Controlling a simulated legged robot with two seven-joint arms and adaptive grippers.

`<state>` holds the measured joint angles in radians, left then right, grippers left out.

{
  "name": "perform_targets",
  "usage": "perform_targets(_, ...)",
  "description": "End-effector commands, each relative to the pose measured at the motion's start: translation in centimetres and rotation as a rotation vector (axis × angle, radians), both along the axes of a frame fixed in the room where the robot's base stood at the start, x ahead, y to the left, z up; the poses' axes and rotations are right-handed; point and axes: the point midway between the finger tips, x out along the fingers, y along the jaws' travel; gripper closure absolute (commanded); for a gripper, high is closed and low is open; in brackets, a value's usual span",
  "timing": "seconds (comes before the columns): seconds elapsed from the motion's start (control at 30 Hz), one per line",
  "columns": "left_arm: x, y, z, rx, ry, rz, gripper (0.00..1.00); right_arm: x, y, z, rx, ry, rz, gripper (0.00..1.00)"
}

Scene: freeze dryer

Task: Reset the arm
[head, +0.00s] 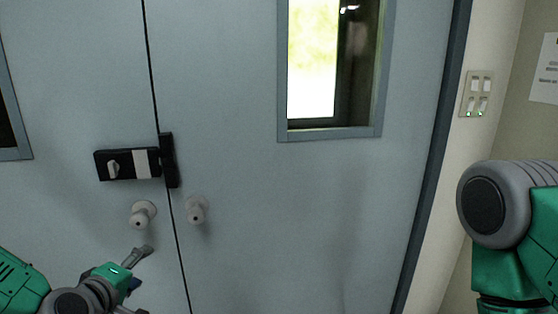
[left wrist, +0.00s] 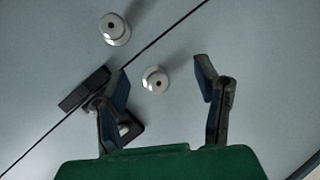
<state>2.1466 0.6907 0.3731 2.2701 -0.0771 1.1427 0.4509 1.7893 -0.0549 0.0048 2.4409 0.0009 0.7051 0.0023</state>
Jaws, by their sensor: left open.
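My left gripper (head: 141,284) is at the lower left of the head view, below and in front of the door knobs. In the left wrist view its two fingers (left wrist: 162,78) are spread apart with nothing held between them. One round knob (left wrist: 155,80) shows between the fingers, apart from them; how far beyond them it lies I cannot tell. My right arm (head: 510,225) shows at the right edge of the head view, bent near the wall. The right gripper is out of the picture.
Closed grey-blue double doors (head: 240,180) fill the view ahead. They carry a black latch (head: 127,164), a left knob (head: 143,214) and a right knob (head: 196,209). A window (head: 330,134) is in the right door. A switch panel (head: 477,94) is on the right wall.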

Motion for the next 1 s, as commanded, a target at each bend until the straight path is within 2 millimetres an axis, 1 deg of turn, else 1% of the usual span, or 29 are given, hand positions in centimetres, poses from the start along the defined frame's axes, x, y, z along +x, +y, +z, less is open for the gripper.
perform_targets(0.03, -2.0, -1.8, -3.3, 0.074, 0.090, -0.082, 0.43, 0.0, 0.0, 0.0, 0.000, 0.000, 0.000, 0.60)
perform_targets(0.07, -3.2, -2.6, -5.0, 0.116, 0.139, -0.130, 0.43, 0.0, 0.0, 0.0, 0.000, 0.000, 0.000, 0.60)
perform_targets(0.1, -5.1, -3.6, -7.4, 0.172, 0.206, -0.195, 0.43, 0.0, 0.0, 0.0, 0.000, 0.000, 0.000, 0.60)
perform_targets(0.17, -8.1, -4.7, -10.7, 0.256, 0.308, -0.296, 0.43, 0.0, 0.0, 0.0, 0.000, 0.000, 0.000, 0.60)
perform_targets(0.2, -10.4, -5.2, -12.8, 0.312, 0.376, -0.364, 0.43, 0.0, 0.0, 0.0, 0.000, 0.000, 0.000, 0.60)
perform_targets(0.27, -14.0, -5.6, -15.7, 0.395, 0.478, -0.470, 0.43, 0.0, 0.0, 0.0, 0.000, 0.000, 0.000, 0.60)
perform_targets(0.3, -16.5, -5.7, -17.4, 0.449, 0.545, -0.543, 0.43, 0.0, 0.0, 0.0, 0.000, 0.000, 0.000, 0.60)
perform_targets(0.37, -20.2, -5.5, -19.6, 0.527, 0.640, -0.652, 0.43, 0.0, 0.0, 0.0, 0.000, 0.000, 0.000, 0.60)
perform_targets(0.4, -22.5, -5.2, -20.7, 0.575, 0.699, -0.720, 0.43, 0.0, 0.0, 0.0, 0.000, 0.000, 0.000, 0.60)
perform_targets(0.5, -27.5, -4.2, -22.6, 0.676, 0.825, -0.868, 0.43, 0.0, 0.0, 0.0, 0.000, 0.000, 0.000, 0.60)
perform_targets(0.6, -30.9, -3.2, -23.4, 0.743, 0.910, -0.973, 0.43, 0.0, 0.0, 0.0, 0.000, 0.000, 0.000, 0.60)
perform_targets(0.63, -31.5, -3.0, -23.5, 0.758, 0.926, -0.996, 0.43, 0.0, 0.0, 0.0, 0.000, 0.000, 0.000, 0.60)
perform_targets(0.7, -32.6, -2.5, -23.7, 0.778, 0.954, -1.030, 0.43, 0.0, 0.0, 0.0, 0.000, 0.000, 0.000, 0.60)
perform_targets(0.77, -33.0, -2.4, -23.7, 0.786, 0.965, -1.043, 0.43, 0.0, 0.0, 0.0, 0.000, 0.000, 0.000, 0.60)
perform_targets(1.0, -33.0, -2.4, -23.7, 0.786, 0.965, -1.043, 0.43, 0.0, 0.0, 0.0, 0.000, 0.000, 0.000, 0.60)
